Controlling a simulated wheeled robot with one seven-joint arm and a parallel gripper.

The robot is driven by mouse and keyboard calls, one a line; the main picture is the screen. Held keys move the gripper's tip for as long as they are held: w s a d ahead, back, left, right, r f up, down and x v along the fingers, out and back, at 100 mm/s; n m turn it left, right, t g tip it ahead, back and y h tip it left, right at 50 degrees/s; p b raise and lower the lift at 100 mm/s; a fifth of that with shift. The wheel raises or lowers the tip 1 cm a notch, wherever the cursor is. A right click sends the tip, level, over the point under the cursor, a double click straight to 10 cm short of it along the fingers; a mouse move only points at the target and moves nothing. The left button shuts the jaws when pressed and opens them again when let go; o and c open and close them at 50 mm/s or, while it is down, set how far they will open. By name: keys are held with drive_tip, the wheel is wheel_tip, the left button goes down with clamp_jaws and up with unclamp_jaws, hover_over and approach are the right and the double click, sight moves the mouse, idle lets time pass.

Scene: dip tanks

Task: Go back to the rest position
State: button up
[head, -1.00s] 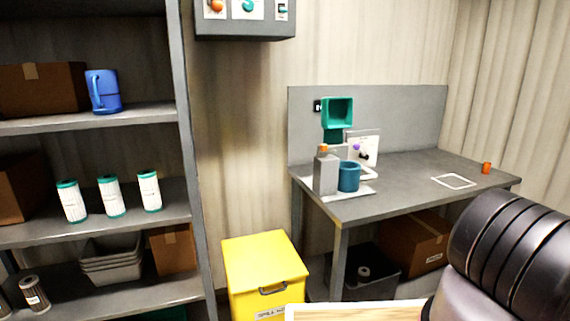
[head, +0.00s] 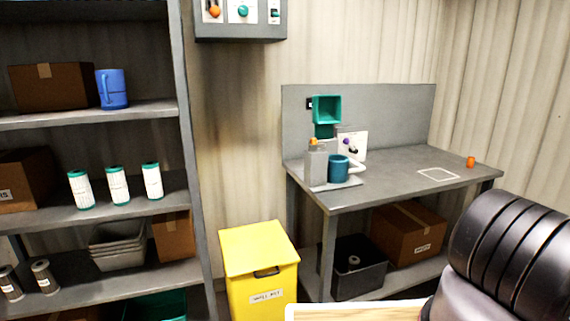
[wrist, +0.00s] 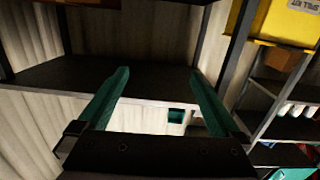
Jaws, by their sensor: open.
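My gripper (wrist: 158,74) shows in the wrist view with its two green fingers spread apart. Nothing is between them. The view looks upside down, with a dark bench surface (wrist: 150,80) beyond the fingers. The gripper is out of sight in the head view, where only a dark ribbed part of my arm fills the lower right corner. No marker of a rest position shows in either view.
A grey shelf rack (head: 185,150) with boxes and filters stands left.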

drive_tip(key=w+d+r+g+h, duration=0.1)
drive_tip(key=w+d+r+h, duration=0.1)
drive_tip(key=w+d+r, duration=0.35)
drive_tip(key=w+d+r+m+g+h, duration=0.1)
drive_tip(key=w+d+r, duration=0.1)
drive_tip(key=w+r, duration=0.7)
drive_tip(key=w+d+r+g+h, duration=0.2)
drive_tip(key=w+d+r, duration=0.15)
drive_tip(key=r, duration=0.65)
drive_tip(key=w+a+r+m+g+h, duration=0.15)
drive_tip(key=a+r, duration=0.25)
drive_tip(key=r, duration=1)
drive_tip(key=w+a+r+m+h, duration=0.15)
drive_tip(key=a+r, duration=0.35)
drive_tip(key=r, duration=0.8)
drive_tip(key=s+a+r+m+g, duration=0.1)
drive_tip(key=s+a+r, duration=0.6)
drive_tip(key=a+r, duration=0.2)
drive_tip(key=s+a+r+m+g, duration=0.1)
drive_tip(key=s+a+r+m, duration=0.1)
drive_tip(key=s+a+r, duration=0.6)
drive_tip(key=s+a+r+g+y, duration=0.1)
drive_tip(key=s+a+y, duration=0.1)
drive_tip(key=s+a, duration=0.7)
drive_tip(key=s+a+r+m+g+y, duration=0.1)
drive_tip(key=s+a+r+y, duration=0.1)
drive_tip(key=s+a, duration=0.8)
drive_tip(key=s, duration=0.5)
drive_tip(key=shift+s+y, duration=0.35)
drive_tip(key=shift+y, duration=0.05)
